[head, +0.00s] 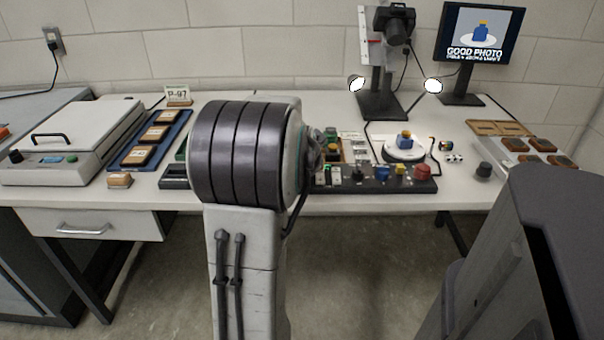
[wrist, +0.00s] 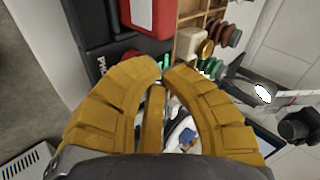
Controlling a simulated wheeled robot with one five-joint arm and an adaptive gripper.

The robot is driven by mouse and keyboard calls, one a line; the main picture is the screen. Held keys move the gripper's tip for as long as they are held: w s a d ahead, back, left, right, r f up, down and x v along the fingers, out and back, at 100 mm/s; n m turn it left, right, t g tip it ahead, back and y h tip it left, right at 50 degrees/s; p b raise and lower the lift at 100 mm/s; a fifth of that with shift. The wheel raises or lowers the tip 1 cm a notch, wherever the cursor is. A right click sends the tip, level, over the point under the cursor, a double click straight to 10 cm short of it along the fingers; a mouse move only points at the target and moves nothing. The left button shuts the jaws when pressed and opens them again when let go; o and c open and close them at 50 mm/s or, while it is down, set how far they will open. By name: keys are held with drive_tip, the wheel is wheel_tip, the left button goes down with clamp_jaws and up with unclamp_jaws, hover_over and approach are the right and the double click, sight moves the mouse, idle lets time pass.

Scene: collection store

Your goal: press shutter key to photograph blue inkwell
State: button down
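The blue inkwell (head: 404,138) with a yellow cap stands on a round white turntable (head: 404,151) in the head view. A black control panel (head: 345,186) with several coloured keys and knobs runs along the table's front; I cannot tell which is the shutter key. My gripper (wrist: 162,67) shows in the wrist view with yellow fingers drawn together at the tips and nothing visible held. Green parts show just past the tips; contact is unclear. A small blue patch shows between the fingers, probably the inkwell. In the head view my arm hides the gripper.
A camera (head: 396,24) hangs on a stand behind the turntable, with lamps at both sides. A blue tray (head: 124,160) and a lidded grey device (head: 65,148) are at left.

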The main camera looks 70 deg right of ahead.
drive_tip(key=shift+r, duration=0.55)
drive_tip(key=shift+r+p, duration=0.15)
drive_tip(key=shift+p, duration=0.15)
drive_tip(key=shift+r+p, duration=1.75)
drive_tip(key=shift+r, duration=0.65)
drive_tip(key=shift+w, duration=0.1)
